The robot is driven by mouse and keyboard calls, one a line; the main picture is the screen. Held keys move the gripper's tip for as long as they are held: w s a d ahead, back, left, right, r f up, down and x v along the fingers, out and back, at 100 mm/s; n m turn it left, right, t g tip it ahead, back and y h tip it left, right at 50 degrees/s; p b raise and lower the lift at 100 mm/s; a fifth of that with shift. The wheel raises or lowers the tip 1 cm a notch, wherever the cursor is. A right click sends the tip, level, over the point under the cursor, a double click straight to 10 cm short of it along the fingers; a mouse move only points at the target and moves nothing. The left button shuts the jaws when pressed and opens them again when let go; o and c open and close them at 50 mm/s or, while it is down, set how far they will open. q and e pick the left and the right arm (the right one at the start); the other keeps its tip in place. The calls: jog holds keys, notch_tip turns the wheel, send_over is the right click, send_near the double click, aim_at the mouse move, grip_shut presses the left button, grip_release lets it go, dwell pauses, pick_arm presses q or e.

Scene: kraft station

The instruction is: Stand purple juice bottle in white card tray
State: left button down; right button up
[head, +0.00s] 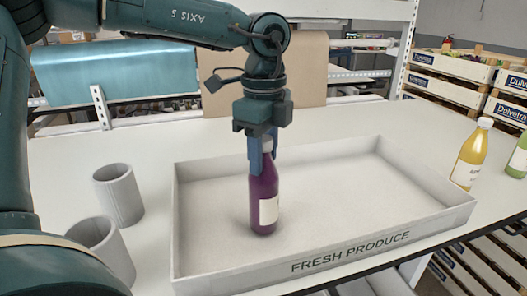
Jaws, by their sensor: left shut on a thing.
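The purple juice bottle (264,195) is upright inside the white card tray (350,252), in its left part towards the front wall. It has a white cap and a pale label. My left gripper (263,153) points straight down and is shut on the neck of the bottle. Whether the bottle's base touches the tray floor is hard to tell. The tray has low walls and "FRESH PRODUCE" printed on its front. My right gripper is not in view.
Two grey ribbed cups (118,194) stand left of the tray. A yellow juice bottle (471,155) stands just beyond the tray's right end, with a green bottle (519,156) at the picture's edge. The rest of the tray floor is empty. Stacked crates (455,75) stand behind right.

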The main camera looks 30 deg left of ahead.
pick_arm(q)
jog(key=shift+r, duration=0.1)
jog(key=c, duration=0.8)
grip_release()
